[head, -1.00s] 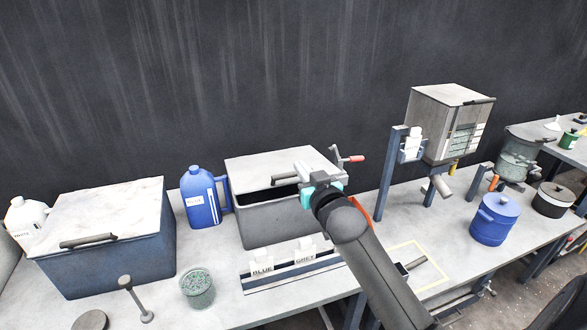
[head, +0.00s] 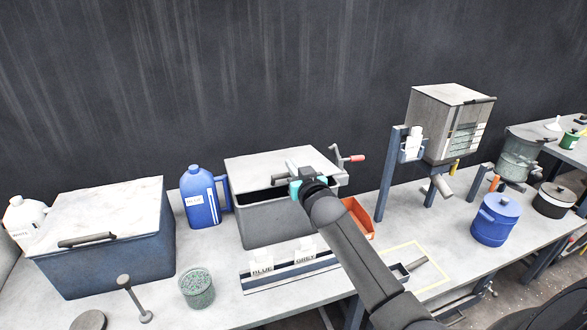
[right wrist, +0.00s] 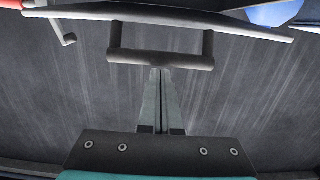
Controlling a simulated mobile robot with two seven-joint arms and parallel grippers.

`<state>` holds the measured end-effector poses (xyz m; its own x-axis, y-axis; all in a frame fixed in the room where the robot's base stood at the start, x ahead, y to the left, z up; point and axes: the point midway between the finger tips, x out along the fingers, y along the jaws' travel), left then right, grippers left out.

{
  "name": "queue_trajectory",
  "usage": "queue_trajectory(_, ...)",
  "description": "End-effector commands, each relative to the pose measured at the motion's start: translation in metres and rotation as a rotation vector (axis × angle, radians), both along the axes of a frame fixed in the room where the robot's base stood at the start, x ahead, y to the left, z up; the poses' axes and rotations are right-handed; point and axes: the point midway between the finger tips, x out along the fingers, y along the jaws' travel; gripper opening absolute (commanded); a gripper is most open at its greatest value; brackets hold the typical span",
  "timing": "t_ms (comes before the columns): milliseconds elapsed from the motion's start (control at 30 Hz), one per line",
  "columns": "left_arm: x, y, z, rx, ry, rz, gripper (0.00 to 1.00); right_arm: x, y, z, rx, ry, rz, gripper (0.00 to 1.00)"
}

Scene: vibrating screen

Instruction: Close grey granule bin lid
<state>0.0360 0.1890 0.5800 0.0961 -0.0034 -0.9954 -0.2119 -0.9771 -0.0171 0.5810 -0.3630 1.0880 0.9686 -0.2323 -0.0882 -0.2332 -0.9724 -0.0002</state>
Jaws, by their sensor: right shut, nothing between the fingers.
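The grey granule bin (head: 270,222) stands on the bench in the middle of the head view. Its pale grey lid (head: 262,165) is partly open, with a dark gap along the front. My right gripper (head: 292,172) is at the lid's front edge, over the gap, and partly hides it. In the right wrist view its fingers (right wrist: 161,75) are shut and empty. Their tips are at the dark bar of the lid handle (right wrist: 160,61), touching or very close to it. The lid (right wrist: 150,11) crosses the top of that view. My left gripper is not in view.
A blue jug (head: 200,198) and a lidded blue bin (head: 115,262) stand to the left. A glass of green granules (head: 197,288) and a BLUE/GREY label rack (head: 290,275) are in front. An orange tray (head: 360,215) is behind my arm. A red-handled part (head: 355,158) sticks out at right.

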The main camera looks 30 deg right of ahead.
Motion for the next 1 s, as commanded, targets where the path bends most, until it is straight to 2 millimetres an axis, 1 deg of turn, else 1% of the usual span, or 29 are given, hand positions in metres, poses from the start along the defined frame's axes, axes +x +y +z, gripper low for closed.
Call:
queue_trajectory(100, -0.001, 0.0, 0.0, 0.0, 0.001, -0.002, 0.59, -0.003, 0.001, -0.003, 0.0, -0.001, 0.0, 0.0)
queue_trajectory(467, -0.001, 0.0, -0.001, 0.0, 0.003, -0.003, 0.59, -0.005, 0.001, -0.006, 0.0, 0.0, 0.0, 0.0)
queue_trajectory(533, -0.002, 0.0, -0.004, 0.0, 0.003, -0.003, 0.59, -0.007, 0.002, -0.015, 0.003, 0.002, 0.0, 0.0)
queue_trajectory(733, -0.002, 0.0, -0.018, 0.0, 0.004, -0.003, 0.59, -0.017, 0.004, -0.053, 0.004, 0.003, -0.001, 0.0)
queue_trajectory(833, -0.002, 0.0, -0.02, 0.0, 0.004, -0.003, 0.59, -0.019, 0.004, -0.061, 0.002, 0.003, -0.001, 0.0)
queue_trajectory(1000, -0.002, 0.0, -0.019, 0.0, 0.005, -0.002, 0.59, -0.02, 0.004, -0.064, 0.002, 0.01, -0.002, 0.0)
